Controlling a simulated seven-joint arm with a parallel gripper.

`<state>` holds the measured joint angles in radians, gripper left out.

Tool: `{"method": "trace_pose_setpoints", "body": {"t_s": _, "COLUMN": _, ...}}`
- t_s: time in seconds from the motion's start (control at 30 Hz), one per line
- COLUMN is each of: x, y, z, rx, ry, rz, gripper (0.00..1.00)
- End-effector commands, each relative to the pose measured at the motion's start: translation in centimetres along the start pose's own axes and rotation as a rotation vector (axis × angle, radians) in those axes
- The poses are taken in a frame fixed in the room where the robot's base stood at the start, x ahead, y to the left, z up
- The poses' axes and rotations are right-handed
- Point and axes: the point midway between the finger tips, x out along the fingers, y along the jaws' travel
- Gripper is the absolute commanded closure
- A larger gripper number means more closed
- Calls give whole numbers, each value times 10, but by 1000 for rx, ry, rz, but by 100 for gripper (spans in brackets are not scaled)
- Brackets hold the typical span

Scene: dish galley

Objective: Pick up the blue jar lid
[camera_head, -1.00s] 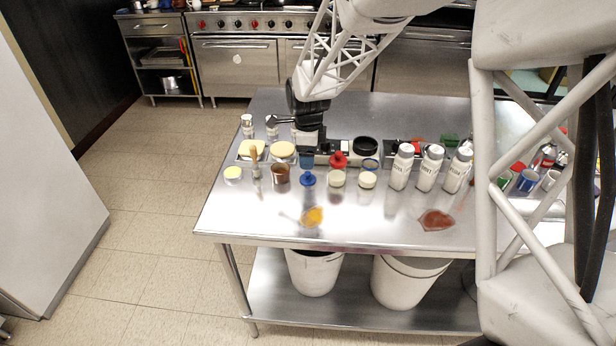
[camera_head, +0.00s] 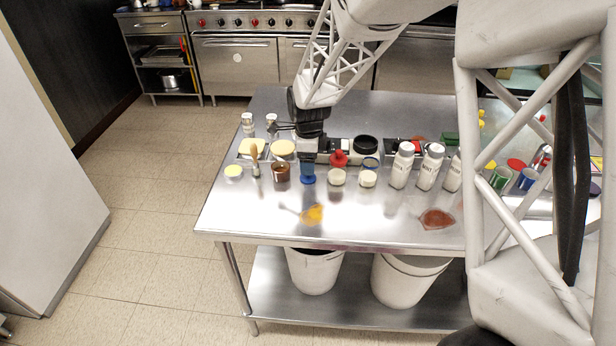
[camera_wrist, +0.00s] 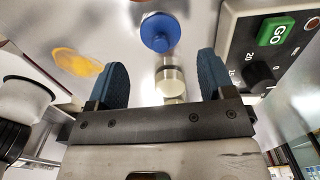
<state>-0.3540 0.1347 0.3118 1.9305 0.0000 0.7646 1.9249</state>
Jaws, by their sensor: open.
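The blue jar lid (camera_head: 308,179) lies on the steel table near its front left part, with its knob up. It also shows in the wrist view (camera_wrist: 160,32), just beyond and between my two fingertips. My gripper (camera_head: 307,168) is low over the lid, seen end-on from the head camera. In the wrist view my gripper (camera_wrist: 158,78) has its blue-padded fingers spread apart with nothing held between them. I cannot tell from these views whether a finger touches the lid.
A brown jar (camera_head: 281,173) stands just left of the lid, and a cream-topped jar (camera_head: 337,178) just right. A red lid (camera_head: 338,158) is behind. An orange spill (camera_head: 312,214) lies in front. White shaker bottles (camera_head: 402,165) stand to the right. The table's front edge is clear.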

Motion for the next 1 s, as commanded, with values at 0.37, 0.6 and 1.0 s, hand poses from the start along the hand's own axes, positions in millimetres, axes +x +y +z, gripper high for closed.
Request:
{"method": "trace_pose_setpoints", "body": {"t_s": 0.37, "x": 30, "y": -1, "z": 1, "rx": 0, "ry": 1, "rz": 2, "gripper": 24}}
{"method": "trace_pose_setpoints", "body": {"t_s": 0.6, "x": 50, "y": -1, "z": 2, "rx": 0, "ry": 0, "rz": 0, "gripper": 24}}
{"method": "trace_pose_setpoints", "body": {"t_s": 1.0, "x": 52, "y": -1, "z": 1, "rx": 0, "ry": 0, "rz": 0, "gripper": 24}}
